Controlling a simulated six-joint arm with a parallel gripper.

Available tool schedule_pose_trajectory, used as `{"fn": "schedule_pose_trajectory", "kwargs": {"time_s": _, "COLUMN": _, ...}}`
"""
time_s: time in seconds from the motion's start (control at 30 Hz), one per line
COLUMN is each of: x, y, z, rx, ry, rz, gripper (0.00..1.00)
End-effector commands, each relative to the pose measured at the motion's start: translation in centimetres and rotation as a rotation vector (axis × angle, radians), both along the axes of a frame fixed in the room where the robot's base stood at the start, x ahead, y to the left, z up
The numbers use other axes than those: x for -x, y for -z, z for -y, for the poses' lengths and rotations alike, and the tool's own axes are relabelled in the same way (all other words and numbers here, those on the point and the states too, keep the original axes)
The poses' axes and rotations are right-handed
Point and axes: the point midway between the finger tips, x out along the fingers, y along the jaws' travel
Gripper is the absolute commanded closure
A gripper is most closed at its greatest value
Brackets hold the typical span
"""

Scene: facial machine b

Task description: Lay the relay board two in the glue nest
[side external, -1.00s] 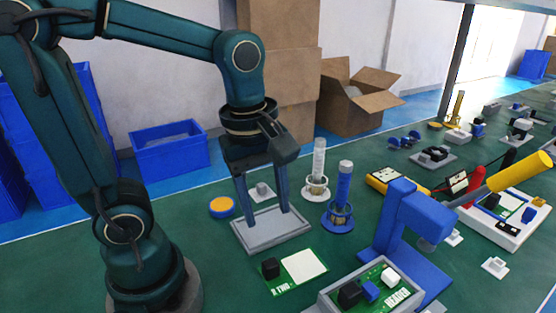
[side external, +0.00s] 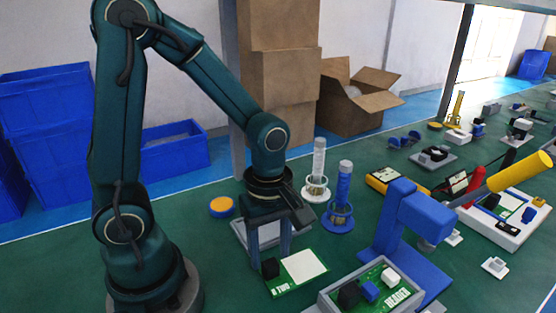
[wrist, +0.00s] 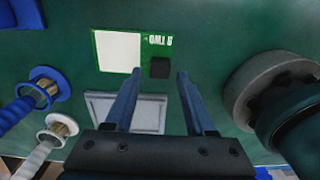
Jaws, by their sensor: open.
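Relay board two (side external: 304,268) is a green board with a white square, a black block and printed lettering. It lies flat on the green table and also shows in the wrist view (wrist: 118,52). My gripper (side external: 270,256) is open and empty, pointing down beside the board's black-block end. In the wrist view my gripper (wrist: 157,75) has its fingers apart, with the black block between and beyond the tips. An empty grey tray (side external: 238,234), perhaps the glue nest, lies behind the fingers and is partly hidden by them. It also shows in the wrist view (wrist: 95,106).
A blue fixture (side external: 420,215) stands to the right, near a grey tray (side external: 333,300) holding a board marked READER. White (side external: 318,170) and blue (side external: 342,185) cylinders in ringed holders stand behind. A yellow-topped puck (side external: 222,206) lies left of the empty tray.

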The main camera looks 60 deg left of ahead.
Motion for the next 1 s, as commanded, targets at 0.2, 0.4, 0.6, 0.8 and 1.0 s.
{"fn": "schedule_pose_trajectory", "kwargs": {"time_s": 0.2, "x": 0.1, "y": 1.6, "z": 0.0, "rx": 0.000, "ry": 0.001, "rz": -0.002, "gripper": 0.45}}
{"fn": "schedule_pose_trajectory", "kwargs": {"time_s": 0.4, "x": 0.0, "y": 1.9, "z": 0.0, "rx": 0.000, "ry": 0.001, "rz": 0.001, "gripper": 0.45}}
{"fn": "schedule_pose_trajectory", "kwargs": {"time_s": 0.6, "x": 0.0, "y": 1.9, "z": 0.0, "rx": 0.000, "ry": 0.001, "rz": 0.001, "gripper": 0.53}}
{"fn": "schedule_pose_trajectory", "kwargs": {"time_s": 0.8, "x": 0.0, "y": 1.9, "z": 0.0, "rx": 0.000, "ry": 0.001, "rz": 0.001, "gripper": 0.91}}
{"fn": "schedule_pose_trajectory", "kwargs": {"time_s": 1.0, "x": -0.1, "y": 1.4, "z": 0.0, "rx": 0.000, "ry": 0.001, "rz": 0.004, "gripper": 1.00}}
